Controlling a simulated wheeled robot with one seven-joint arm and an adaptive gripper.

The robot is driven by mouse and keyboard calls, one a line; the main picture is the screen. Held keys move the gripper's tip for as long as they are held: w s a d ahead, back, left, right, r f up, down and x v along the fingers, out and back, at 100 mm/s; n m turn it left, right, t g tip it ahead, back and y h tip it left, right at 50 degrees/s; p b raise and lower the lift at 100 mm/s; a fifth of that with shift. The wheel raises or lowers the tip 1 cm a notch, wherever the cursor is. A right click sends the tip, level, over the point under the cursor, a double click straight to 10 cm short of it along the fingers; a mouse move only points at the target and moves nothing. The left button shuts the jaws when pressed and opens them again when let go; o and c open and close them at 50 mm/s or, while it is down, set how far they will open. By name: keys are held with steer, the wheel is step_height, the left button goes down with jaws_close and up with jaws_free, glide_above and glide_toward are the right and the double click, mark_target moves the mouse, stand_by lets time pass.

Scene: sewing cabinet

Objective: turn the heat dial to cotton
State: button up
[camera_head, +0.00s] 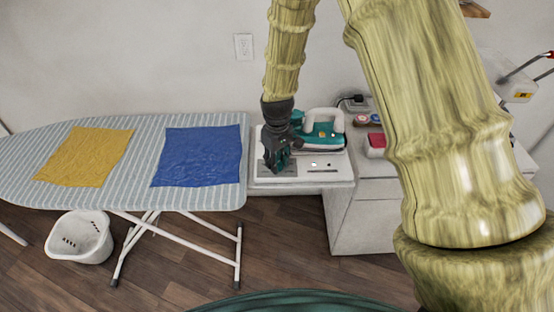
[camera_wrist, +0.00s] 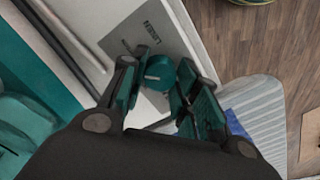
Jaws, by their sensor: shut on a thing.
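The heat dial (camera_wrist: 159,68) is a small round teal knob on a grey panel (camera_wrist: 130,38) of the white ironing station (camera_head: 310,172). In the wrist view it sits between my gripper's fingers (camera_wrist: 160,84), which are shut on it. A printed word, seemingly "LINEN", shows on the panel beyond the dial; other markings and the dial's pointer cannot be made out. In the head view my gripper (camera_head: 277,160) points down at the left part of the station and hides the dial.
A teal and white iron (camera_head: 322,130) rests on the station, just right of my gripper. The striped ironing board (camera_head: 218,117) is at the left with a yellow cloth (camera_head: 84,157) and a blue cloth (camera_head: 197,156). A red-and-white item (camera_head: 376,143) stands on the cabinet at right.

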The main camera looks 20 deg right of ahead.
steer(key=shift+m, duration=1.5)
steer(key=o, duration=1)
steer(key=shift+o, duration=0.2)
steer(key=shift+r, duration=0.15)
step_height(320, 180, up, 12)
